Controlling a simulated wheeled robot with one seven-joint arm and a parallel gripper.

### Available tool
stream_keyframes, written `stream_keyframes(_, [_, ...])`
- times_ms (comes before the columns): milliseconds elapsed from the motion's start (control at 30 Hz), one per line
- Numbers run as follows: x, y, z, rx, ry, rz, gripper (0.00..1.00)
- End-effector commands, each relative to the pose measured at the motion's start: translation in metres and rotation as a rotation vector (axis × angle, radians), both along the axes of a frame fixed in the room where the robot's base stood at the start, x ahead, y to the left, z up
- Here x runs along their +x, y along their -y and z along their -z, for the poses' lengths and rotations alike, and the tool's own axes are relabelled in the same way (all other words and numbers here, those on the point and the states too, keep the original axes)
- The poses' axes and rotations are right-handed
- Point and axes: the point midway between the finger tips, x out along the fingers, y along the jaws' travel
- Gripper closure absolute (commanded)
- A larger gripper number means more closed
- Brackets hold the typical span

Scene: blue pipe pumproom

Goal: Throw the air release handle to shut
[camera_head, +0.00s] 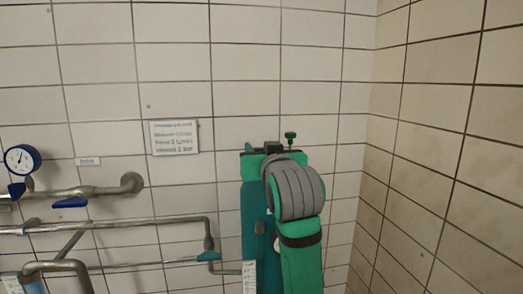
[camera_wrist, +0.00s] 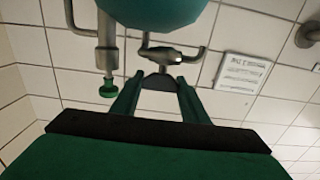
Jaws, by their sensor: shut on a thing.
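In the wrist view, a small metal valve fitting (camera_wrist: 160,50) with a bent bar comes off the teal vessel (camera_wrist: 150,12). I take the part at its end, between my fingertips, to be the air release handle (camera_wrist: 158,80). My gripper (camera_wrist: 160,85) is shut on it; the fingers hide part of its shape. In the head view, the teal vessel (camera_head: 254,225) stands against the tiled wall, and my own green arm covers its right side and most of the gripper and handle.
A green knob (camera_wrist: 108,88) on a metal stem is beside the gripper; it also shows in the head view (camera_head: 290,136). A wall sign (camera_head: 174,137), a gauge (camera_head: 22,160) and metal pipes (camera_head: 110,224) are to the left. The wall corner on the right is bare.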

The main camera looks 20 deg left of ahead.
Motion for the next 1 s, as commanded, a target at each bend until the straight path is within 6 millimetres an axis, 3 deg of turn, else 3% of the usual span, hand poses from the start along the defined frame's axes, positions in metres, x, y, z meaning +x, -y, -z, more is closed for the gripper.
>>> stream_keyframes(367, [-0.0015,-0.0019,-0.0001,-0.002,0.001,0.103,0.82])
stream_keyframes(1000, [-0.0011,-0.003,0.0002,-0.003,-0.001,0.675,0.82])
